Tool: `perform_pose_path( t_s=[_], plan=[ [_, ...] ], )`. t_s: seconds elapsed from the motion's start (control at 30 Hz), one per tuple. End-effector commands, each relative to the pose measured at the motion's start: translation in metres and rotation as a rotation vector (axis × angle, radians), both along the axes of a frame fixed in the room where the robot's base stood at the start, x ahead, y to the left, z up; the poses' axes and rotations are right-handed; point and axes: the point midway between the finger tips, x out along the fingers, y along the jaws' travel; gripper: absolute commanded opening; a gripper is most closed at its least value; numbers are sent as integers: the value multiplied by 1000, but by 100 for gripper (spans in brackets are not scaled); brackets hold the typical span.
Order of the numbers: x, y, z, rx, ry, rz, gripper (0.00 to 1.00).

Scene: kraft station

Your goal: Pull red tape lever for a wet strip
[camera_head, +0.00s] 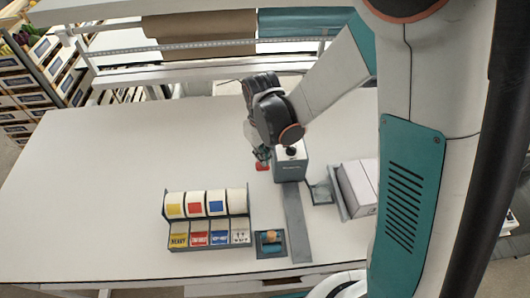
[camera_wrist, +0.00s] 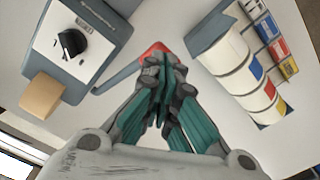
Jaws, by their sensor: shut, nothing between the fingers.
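The tape dispenser (camera_head: 291,165) is a grey box with a white top and a black knob, standing on the table. It also shows at the upper left of the wrist view (camera_wrist: 108,30), with its black knob (camera_wrist: 72,42). Its lever is a grey arm ending in a red tip (camera_head: 262,167). In the wrist view the red tip (camera_wrist: 152,49) is just beyond my fingertips and partly hidden by them. My gripper (camera_head: 262,154) is shut and empty, pointing down at the red tip; whether it touches cannot be told. Its teal-padded fingers (camera_wrist: 162,72) are together.
A tan piece (camera_wrist: 41,95) shows at the dispenser's edge. A rack of label rolls (camera_head: 207,218) stands at the front, beside a small tray (camera_head: 270,244) and a grey strip (camera_head: 297,222). White boxes (camera_head: 358,187) stand right. The table's left side (camera_head: 100,180) is clear.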

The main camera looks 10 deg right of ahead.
Motion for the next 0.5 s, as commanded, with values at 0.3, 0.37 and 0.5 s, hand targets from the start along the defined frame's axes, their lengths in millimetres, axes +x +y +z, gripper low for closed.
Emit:
perform_pose_path(
  t_s=[0.3, 0.37, 0.5],
  plan=[
    [0, 0, -11, 0, 0, 0, 0],
    [0, 0, -14, 0, 0, 0, 0],
    [0, 0, -22, 0, 0, 0, 0]
  ],
)
